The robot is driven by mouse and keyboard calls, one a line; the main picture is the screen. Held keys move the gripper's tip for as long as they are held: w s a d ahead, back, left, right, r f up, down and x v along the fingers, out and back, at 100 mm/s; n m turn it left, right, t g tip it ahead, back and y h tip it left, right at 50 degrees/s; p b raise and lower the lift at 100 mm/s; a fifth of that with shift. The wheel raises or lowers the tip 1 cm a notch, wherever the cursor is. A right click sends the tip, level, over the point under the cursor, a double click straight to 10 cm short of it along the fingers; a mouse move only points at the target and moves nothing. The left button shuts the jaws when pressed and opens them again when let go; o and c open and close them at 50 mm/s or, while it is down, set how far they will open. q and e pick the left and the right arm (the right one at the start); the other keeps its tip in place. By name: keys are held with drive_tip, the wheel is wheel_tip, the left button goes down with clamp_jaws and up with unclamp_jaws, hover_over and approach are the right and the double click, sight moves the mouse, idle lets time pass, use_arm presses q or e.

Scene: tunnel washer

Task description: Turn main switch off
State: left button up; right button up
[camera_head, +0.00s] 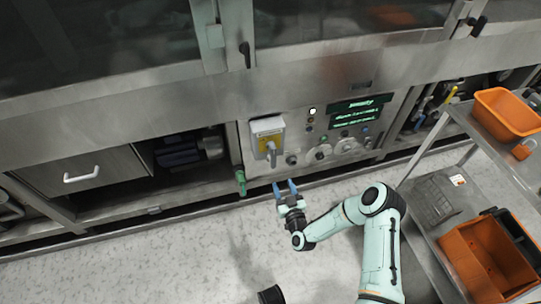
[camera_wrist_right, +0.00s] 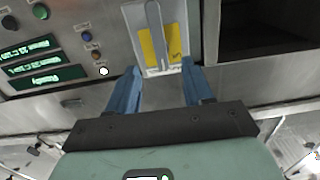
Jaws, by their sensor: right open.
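The main switch (camera_head: 268,138) is a light grey box on the machine's front panel, with a yellow plate and a grey lever handle. In the head view the handle hangs down over the lower part of the box. The switch also shows in the right wrist view (camera_wrist_right: 174,44), just beyond the fingers. My right gripper (camera_head: 285,185) is open and empty, below and in front of the switch, with its blue fingers pointing towards the panel. In the wrist view the handle lies between the lines of the two fingers, apart from them.
Green displays (camera_head: 358,110), knobs and buttons sit right of the switch. A green-handled part (camera_head: 240,182) sticks out at lower left of it. A metal cart with an orange bin (camera_head: 507,112) stands at the right. The floor in front is largely clear.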

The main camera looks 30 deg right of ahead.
sight(274, 159)
drive_tip(key=b+x, duration=0.3)
drive_tip(key=x, duration=0.9)
drive_tip(key=shift+d+r, duration=0.15)
drive_tip(key=shift+r, duration=0.05)
drive_tip(key=shift+w+d+r, duration=0.1)
drive_tip(key=shift+w+d, duration=0.1)
drive_tip(key=shift+w, duration=0.5)
use_arm(q)
drive_tip(key=w+a+f+t, duration=0.1)
drive_tip(key=w+a+f, duration=0.1)
drive_tip(key=w, duration=0.3)
drive_tip(key=shift+w+a+f+t+y, duration=0.25)
drive_tip(key=shift+a+f+t+y, duration=0.15)
drive_tip(key=shift+f, duration=0.5)
use_arm(e)
drive_tip(key=shift+c, duration=0.3)
clamp_jaws()
